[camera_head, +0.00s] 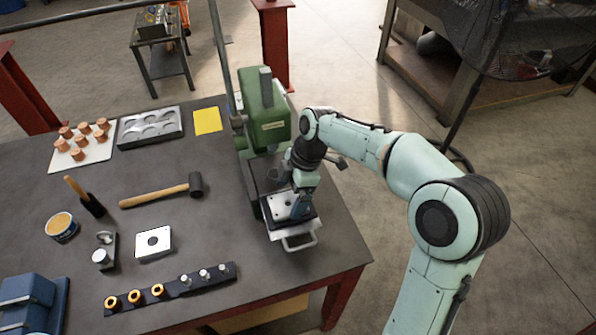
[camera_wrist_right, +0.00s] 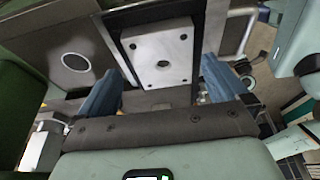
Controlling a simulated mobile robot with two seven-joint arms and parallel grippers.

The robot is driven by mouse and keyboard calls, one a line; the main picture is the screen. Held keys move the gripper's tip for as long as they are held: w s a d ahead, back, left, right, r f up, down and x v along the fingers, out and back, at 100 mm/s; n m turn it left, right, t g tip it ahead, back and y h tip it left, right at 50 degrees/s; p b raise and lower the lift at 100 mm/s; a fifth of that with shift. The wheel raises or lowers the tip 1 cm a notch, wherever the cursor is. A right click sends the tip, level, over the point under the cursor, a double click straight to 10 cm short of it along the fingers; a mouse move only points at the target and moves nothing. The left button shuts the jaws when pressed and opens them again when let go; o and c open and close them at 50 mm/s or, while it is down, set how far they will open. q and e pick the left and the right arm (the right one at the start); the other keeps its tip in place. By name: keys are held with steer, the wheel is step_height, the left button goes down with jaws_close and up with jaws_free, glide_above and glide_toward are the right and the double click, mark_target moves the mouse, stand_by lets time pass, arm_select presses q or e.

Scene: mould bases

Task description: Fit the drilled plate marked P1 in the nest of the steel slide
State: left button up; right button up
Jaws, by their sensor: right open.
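A pale drilled plate (camera_head: 282,207) lies in the dark nest of the steel slide (camera_head: 281,235), at the front of the green press. In the right wrist view the plate (camera_wrist_right: 160,52) shows a centre hole and several small corner holes, with a dark border around it. It looks flat, but I cannot tell whether it is fully seated. My right gripper (camera_head: 299,208) is open over the slide. In the wrist view its blue fingers (camera_wrist_right: 161,68) stand apart at either side of the plate's near end. No P1 mark is readable. My left gripper is not in view.
The green press (camera_head: 263,115) stands right behind the slide. Another drilled plate (camera_head: 153,243) lies on the table, near a mallet (camera_head: 160,194), a black rail (camera_head: 170,289) with rings and pins, and a tin (camera_head: 61,226). The table's right edge is close to the slide handle (camera_head: 300,243).

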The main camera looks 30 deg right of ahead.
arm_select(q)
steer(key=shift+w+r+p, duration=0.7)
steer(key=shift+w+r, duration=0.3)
arm_select(e)
steer(key=v, duration=1.2)
